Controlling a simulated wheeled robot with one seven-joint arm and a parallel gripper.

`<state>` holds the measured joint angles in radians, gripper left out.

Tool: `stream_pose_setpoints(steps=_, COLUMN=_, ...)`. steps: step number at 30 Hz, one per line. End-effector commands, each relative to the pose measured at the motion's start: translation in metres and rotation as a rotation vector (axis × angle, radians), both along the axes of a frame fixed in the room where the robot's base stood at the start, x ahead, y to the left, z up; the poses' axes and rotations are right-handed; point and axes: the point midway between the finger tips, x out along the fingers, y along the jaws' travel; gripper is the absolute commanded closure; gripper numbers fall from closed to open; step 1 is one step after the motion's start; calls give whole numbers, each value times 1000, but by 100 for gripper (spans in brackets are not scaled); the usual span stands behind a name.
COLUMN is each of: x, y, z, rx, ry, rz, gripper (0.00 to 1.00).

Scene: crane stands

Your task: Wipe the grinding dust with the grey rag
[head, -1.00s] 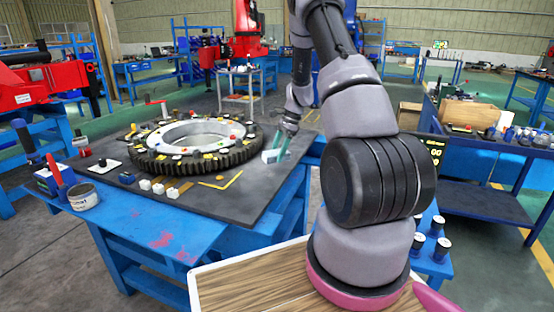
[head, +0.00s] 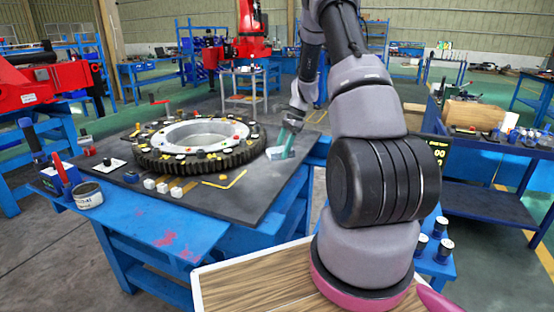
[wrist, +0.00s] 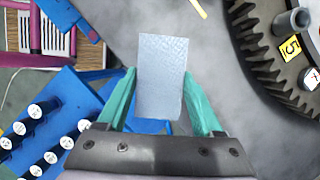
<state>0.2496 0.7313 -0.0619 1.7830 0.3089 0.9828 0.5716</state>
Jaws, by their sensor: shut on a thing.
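My gripper (wrist: 162,100) has green fingers on both sides of the grey rag (wrist: 161,75), a pale blue-grey block-like piece, and is shut on it. In the head view my gripper (head: 285,142) is at the right edge of the dark table top (head: 240,200), with the rag (head: 277,154) low beside the gear ring. I cannot tell whether the rag touches the surface. Pale cloudy patches, which look like the grinding dust (wrist: 215,65), show on the dark top in the wrist view. Part of the top is hidden behind the rag and fingers.
A large toothed gear ring (head: 205,160) with small coloured pieces on it fills the table's middle, close left of my gripper. Small white blocks (head: 162,186) and a tin (head: 88,195) are near the front. Black-and-white cylinders (wrist: 35,111) stand on a blue surface nearby.

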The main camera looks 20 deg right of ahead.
Motion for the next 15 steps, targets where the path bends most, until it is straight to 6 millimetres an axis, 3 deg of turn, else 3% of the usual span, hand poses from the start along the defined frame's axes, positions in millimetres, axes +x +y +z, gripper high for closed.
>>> stream_pose_setpoints(steps=7, x=1, y=0, z=-8, rx=0, ry=0, rz=1, gripper=84)
stream_pose_setpoints(steps=15, x=4, y=1, z=-32, rx=1, ry=1, rz=0, gripper=84)
